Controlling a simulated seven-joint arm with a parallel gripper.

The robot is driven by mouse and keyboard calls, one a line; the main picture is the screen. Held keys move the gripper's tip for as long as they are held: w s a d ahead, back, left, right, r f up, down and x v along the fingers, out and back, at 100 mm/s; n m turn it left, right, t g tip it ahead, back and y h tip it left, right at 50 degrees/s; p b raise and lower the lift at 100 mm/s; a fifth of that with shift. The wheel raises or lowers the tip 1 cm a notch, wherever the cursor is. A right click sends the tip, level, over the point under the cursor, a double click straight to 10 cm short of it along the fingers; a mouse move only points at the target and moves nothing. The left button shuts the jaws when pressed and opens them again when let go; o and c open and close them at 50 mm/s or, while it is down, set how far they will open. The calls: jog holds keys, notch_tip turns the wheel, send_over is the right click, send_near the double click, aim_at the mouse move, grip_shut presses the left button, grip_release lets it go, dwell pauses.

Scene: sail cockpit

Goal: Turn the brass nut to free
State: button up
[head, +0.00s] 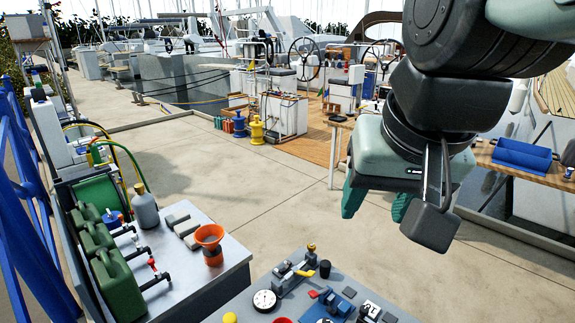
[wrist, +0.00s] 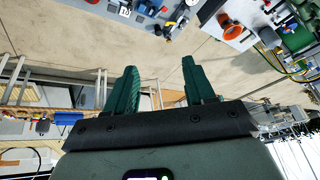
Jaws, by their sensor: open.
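A small brass-coloured fitting (head: 311,247), which looks like the brass nut, stands at the back of the grey bench (head: 240,312) at the bottom of the head view. It is too small to make out its faces or thread. A yellowish spot on the same group of parts shows at the top of the wrist view (wrist: 169,27). My gripper (head: 377,208) hangs in the air to the upper right of the fitting, well apart from it. Its two green fingers are spread and empty in the wrist view (wrist: 160,68).
A black knob (head: 325,268), a white dial (head: 264,300) and several small parts crowd the bench around the fitting. A left-hand bench holds an orange funnel (head: 209,238), a grey bottle (head: 145,206) and green canisters (head: 118,285). Open concrete floor lies behind.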

jog(key=w+m+g, duration=0.2)
jog(key=w+m, duration=0.2)
jog(key=w, duration=0.8)
jog(key=m+g, duration=0.3)
jog(key=m, duration=0.6)
send_over(312, 245)
notch_tip(312, 245, down, 28)
notch_tip(312, 245, down, 11)
jog(key=shift+s, duration=0.1)
grip_shut()
